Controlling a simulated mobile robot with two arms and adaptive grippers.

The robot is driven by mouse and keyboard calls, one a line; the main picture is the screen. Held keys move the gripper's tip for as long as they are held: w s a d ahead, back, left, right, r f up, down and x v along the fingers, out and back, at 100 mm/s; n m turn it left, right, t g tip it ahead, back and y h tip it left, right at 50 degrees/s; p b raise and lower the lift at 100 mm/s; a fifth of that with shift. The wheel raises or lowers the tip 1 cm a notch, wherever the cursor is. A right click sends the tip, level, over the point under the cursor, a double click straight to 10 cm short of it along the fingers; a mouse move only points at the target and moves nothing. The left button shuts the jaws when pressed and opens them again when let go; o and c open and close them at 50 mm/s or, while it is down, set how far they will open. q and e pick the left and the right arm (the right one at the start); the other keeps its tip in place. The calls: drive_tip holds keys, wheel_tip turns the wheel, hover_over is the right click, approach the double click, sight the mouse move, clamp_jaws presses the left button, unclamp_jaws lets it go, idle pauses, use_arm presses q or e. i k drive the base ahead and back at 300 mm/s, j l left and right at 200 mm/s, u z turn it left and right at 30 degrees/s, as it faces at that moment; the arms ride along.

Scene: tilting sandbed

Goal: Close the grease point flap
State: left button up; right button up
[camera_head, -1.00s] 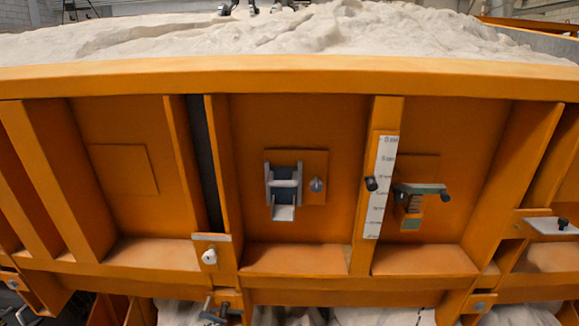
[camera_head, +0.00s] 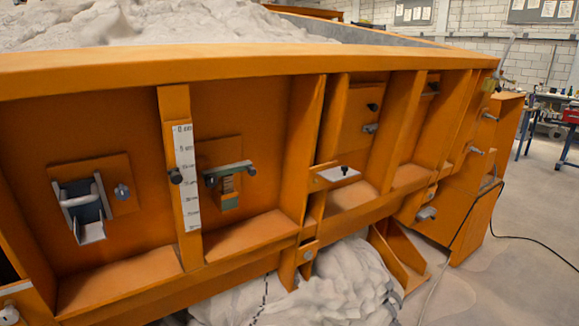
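I cannot tell for sure which part is the grease point flap. Further left, a dark grey bar (camera_head: 230,173) with black end knobs sits across a small stepped block (camera_head: 228,195). Neither of my grippers is in view.
A ruler strip (camera_head: 186,175) and a grey bracket (camera_head: 83,208) are on the wall at left. Pale sand (camera_head: 150,22) fills the bed above the orange rim (camera_head: 250,62). A white bundle (camera_head: 345,285) lies below. Open floor (camera_head: 520,270) is at right, with a dark cable across it.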

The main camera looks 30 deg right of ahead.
sight(335, 175)
drive_tip(key=z, duration=1.3)
